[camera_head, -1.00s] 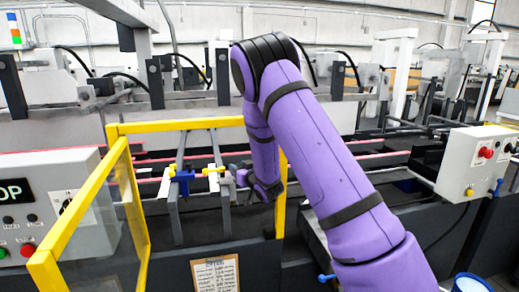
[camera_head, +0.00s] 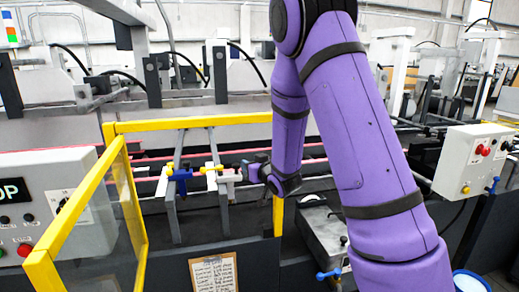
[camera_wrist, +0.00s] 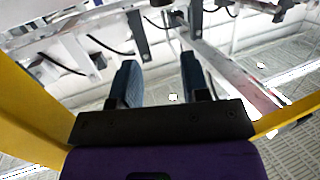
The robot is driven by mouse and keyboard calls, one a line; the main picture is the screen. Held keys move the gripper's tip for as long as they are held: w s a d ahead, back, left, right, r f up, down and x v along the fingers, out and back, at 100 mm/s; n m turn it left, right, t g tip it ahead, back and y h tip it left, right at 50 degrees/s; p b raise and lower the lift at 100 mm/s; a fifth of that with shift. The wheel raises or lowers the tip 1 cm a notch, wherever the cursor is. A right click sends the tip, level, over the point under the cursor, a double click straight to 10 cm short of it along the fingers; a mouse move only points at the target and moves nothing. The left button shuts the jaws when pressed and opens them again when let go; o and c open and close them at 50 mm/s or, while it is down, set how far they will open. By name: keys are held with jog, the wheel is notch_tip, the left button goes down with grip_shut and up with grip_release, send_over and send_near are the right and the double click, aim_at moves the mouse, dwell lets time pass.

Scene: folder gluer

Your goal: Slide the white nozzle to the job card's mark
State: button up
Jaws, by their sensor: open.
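The white nozzle (camera_head: 227,177) appears as a small pale block beside a yellow knob (camera_head: 211,168), on the right of two grey bars inside the yellow frame. A blue nozzle (camera_head: 180,176) with its own yellow knob sits to its left. The job card (camera_head: 213,273) is on a clipboard below, its writing too small to read. My gripper (camera_head: 249,171) is just right of the white nozzle; I cannot tell whether they touch. In the wrist view my gripper (camera_wrist: 160,82) has two dark fingers apart, with nothing seen held between them.
The yellow guard frame (camera_head: 190,122) surrounds the bars, with a post close to my arm. A grey control box (camera_head: 50,205) stands at left and another (camera_head: 476,163) at right. A grey metal box (camera_head: 323,240) lies below my arm.

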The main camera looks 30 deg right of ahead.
jog(key=s+r+m+g+h, duration=0.1)
jog(key=s+r+g, duration=0.2)
jog(key=s+r, duration=0.3)
jog(key=shift+a+r+h, duration=0.3)
jog(key=shift+r, duration=0.7)
jog(key=shift+s, duration=0.1)
jog(key=shift+o, duration=0.2)
